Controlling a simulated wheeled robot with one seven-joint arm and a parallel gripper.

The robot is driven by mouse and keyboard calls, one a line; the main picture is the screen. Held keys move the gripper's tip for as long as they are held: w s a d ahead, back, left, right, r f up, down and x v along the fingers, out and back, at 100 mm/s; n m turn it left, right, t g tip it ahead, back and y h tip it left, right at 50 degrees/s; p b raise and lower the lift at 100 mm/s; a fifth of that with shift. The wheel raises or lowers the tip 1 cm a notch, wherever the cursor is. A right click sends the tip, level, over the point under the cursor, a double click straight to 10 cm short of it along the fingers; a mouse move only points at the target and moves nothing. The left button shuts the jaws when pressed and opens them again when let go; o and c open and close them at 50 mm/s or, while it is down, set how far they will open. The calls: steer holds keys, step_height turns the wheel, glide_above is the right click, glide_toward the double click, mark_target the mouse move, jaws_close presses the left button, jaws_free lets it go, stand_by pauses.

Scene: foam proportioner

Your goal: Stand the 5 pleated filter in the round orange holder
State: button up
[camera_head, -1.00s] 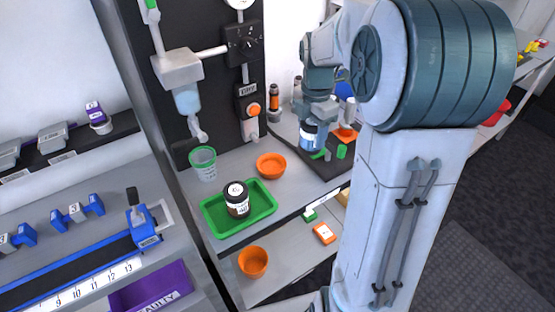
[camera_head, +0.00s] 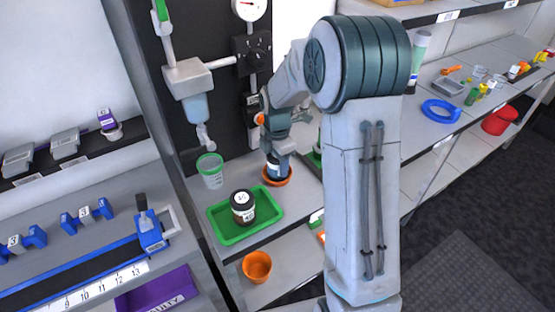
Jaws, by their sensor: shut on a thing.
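My gripper (camera_head: 275,150) is shut on a small upright cylinder with a dark blue body and a white band, which I take to be the pleated filter (camera_head: 277,167). Its number is too small to read. The round orange holder (camera_head: 278,184) is a shallow dish on the grey bench, right of the green tray. The filter's lower end is at the holder, inside or just above its rim. I cannot tell whether it touches the bottom. The gripper hides the filter's top.
A green tray (camera_head: 225,238) holds a dark jar (camera_head: 242,207) with a white label. A clear green-rimmed cup (camera_head: 210,172) stands behind it. A dark panel with a dispenser (camera_head: 195,105) rises at the back. Another orange cup (camera_head: 257,266) is on the lower shelf.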

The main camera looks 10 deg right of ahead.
steer(key=shift+f, duration=0.35)
steer(key=o, duration=1.1)
steer(key=shift+r, duration=0.15)
